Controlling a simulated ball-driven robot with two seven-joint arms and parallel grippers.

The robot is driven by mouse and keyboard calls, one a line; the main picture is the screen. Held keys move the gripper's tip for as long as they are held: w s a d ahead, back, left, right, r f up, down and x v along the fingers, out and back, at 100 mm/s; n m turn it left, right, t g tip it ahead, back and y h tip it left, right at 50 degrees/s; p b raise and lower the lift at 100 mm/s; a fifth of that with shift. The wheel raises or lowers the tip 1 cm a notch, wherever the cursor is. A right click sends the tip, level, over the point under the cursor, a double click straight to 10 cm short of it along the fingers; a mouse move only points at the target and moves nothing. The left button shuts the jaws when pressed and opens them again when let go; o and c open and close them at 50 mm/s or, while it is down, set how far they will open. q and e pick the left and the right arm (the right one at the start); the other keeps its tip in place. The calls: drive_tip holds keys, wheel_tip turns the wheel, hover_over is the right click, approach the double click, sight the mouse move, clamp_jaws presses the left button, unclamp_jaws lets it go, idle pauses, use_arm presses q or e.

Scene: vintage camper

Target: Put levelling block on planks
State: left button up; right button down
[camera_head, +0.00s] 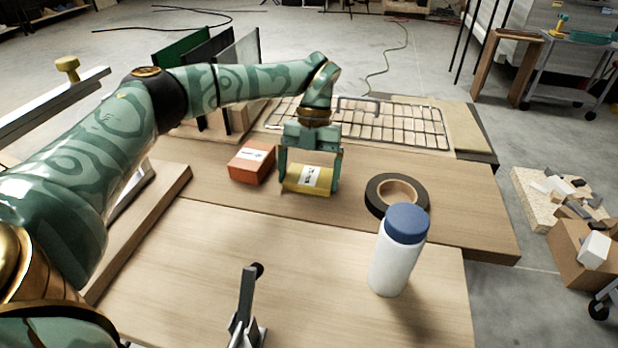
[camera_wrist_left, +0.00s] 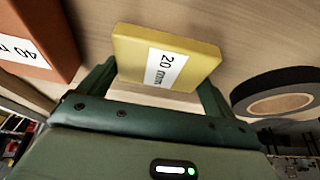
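A yellow block (camera_head: 308,181) with a white label lies at the middle of the wooden worktop; the label reads "20 mm" in the left wrist view (camera_wrist_left: 190,62). An orange-red block (camera_head: 250,165) sits just left of it, and its label reads "40 m…" in the wrist view (camera_wrist_left: 45,30). My left gripper (camera_head: 310,183) points down, its fingers at the two ends of the yellow block. I cannot tell whether they press on it or whether it is lifted. Which wooden boards (camera_head: 380,160) are the planks is not clear. My right gripper is not in view.
A black tape roll (camera_head: 376,205) lies right of the yellow block. A white bottle with a blue cap (camera_head: 390,270) stands nearer. A toggle clamp (camera_head: 245,310) is at the front. A wire rack (camera_head: 410,128) and upright panels (camera_head: 240,60) are behind.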

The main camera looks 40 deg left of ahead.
sight(309, 177)
use_arm(q)
drive_tip(key=c, duration=0.5)
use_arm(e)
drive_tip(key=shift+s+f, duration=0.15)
use_arm(q)
wheel_tip(309, 177, up, 5)
drive_tip(key=p, duration=0.2)
drive_tip(key=shift+w+f+p, duration=0.1)
drive_tip(key=shift+f+p, duration=0.1)
drive_tip(key=shift+p, duration=0.15)
drive_tip(key=s+d+r+p, duration=0.7)
drive_tip(key=s+r, duration=0.1)
drive_tip(key=s, duration=0.4)
drive_tip(key=shift+d+r+p, duration=0.15)
drive_tip(key=shift+r+p, duration=0.15)
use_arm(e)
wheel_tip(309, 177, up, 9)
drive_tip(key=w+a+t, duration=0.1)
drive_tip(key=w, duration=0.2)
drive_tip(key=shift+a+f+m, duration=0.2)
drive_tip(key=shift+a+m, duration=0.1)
